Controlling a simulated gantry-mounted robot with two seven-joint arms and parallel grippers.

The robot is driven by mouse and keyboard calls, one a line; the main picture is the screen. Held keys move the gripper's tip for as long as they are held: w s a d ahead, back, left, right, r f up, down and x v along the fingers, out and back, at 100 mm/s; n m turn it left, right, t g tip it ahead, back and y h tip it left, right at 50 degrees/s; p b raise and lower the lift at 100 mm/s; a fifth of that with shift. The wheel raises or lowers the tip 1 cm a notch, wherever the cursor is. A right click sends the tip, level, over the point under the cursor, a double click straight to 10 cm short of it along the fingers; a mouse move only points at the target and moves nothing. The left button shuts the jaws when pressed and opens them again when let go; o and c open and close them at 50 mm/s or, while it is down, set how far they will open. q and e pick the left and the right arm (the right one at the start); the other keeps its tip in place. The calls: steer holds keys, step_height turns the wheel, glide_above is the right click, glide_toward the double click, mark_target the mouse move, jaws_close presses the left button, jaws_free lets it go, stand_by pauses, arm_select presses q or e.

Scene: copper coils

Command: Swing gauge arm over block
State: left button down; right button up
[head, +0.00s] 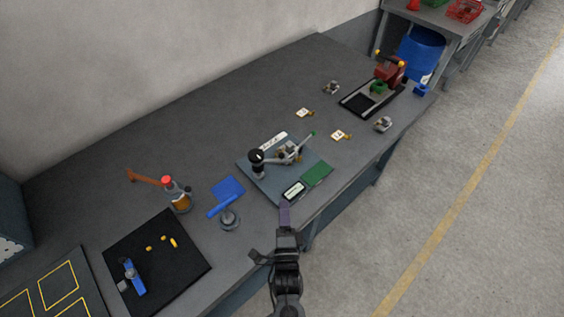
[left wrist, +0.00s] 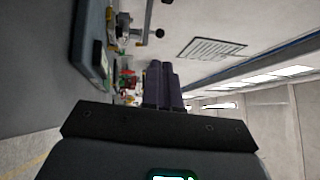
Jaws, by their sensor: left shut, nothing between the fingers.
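The gauge stand sits on a blue-grey base plate (head: 258,180) in the middle of the bench in the head view. Its silver gauge arm (head: 298,143) runs from a black round knob (head: 256,156) up and right to a green tip. A small metallic block with a coppery part (head: 285,154) sits close to the arm; I cannot tell if the arm is above or beside it. My left gripper (head: 284,208) is shut and empty at the plate's front edge, below the small display. In the left wrist view its fingers (left wrist: 164,85) are together, and the gauge arm (left wrist: 140,33) shows beyond.
A green pad (head: 317,173) and a display (head: 294,190) lie on the plate's front. A black mat (head: 190,268) is further left.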

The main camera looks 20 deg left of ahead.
mark_target(282, 159)
arm_select(q)
steer(key=shift+x, duration=0.95)
steer(key=b+x, duration=0.1)
steer(key=x, duration=1)
arm_select(e)
steer(key=shift+s+d+f, duration=0.2)
steer(key=shift+s+f, duration=0.3)
steer(key=shift+f, duration=0.05)
steer(key=shift+s+d+f, duration=0.15)
steer(key=shift+s+f, duration=0.35)
steer(key=shift+f, duration=0.05)
